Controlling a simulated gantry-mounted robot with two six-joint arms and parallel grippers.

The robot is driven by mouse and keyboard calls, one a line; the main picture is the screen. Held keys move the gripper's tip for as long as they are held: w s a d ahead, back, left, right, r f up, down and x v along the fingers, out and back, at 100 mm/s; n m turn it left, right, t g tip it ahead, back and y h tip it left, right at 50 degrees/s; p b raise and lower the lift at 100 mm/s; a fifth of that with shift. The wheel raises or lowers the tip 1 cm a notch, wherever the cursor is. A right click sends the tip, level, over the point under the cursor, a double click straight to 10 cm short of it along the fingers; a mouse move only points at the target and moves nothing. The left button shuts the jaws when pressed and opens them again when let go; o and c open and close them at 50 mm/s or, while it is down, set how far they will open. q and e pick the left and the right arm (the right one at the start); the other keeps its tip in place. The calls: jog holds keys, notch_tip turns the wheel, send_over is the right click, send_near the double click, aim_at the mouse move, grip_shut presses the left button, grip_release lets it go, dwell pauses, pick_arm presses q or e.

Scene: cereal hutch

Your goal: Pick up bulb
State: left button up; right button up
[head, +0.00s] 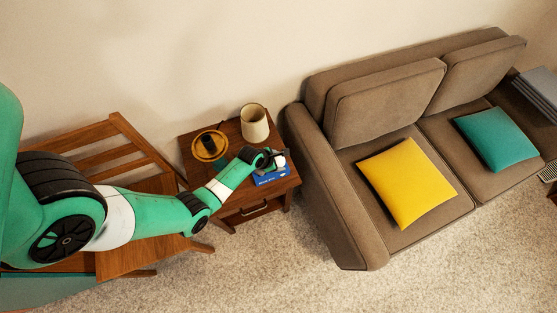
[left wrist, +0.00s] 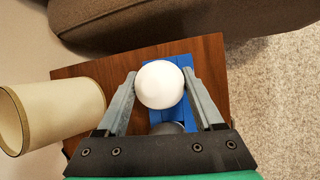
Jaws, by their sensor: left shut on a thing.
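The white round bulb (left wrist: 160,84) sits between the two grey fingers of my left gripper (left wrist: 160,92) in the left wrist view. The gripper is shut on it. A blue box (left wrist: 181,119) lies beneath the bulb on the wooden side table. In the head view my left gripper (head: 276,161) is at the right side of the table top, over the blue box (head: 270,175), and the bulb is small and partly hidden there. I cannot tell whether the bulb touches the box. My right gripper is not in view.
A cream lampshade (head: 254,122) stands at the back of the side table (head: 228,163). A round yellow tray (head: 210,146) with a dark object is at its left. A brown sofa (head: 331,205) stands close on the right. A wooden chair (head: 116,128) is on the left.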

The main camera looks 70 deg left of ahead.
aim_at(280, 158)
pick_arm(q)
jog(key=r+p, duration=0.1)
jog(key=r, duration=0.2)
jog(key=r+p, duration=0.1)
jog(key=shift+s+d+r+p, duration=0.15)
jog(key=shift+d+p, duration=0.15)
jog(key=shift+d, duration=0.05)
jog(key=s+d+r+p, duration=0.4)
jog(key=d+r+p, duration=0.4)
jog(key=d, duration=0.4)
jog(key=shift+s+d+r+p, duration=0.2)
jog(key=shift+s+p, duration=0.15)
jog(key=shift+s, duration=0.05)
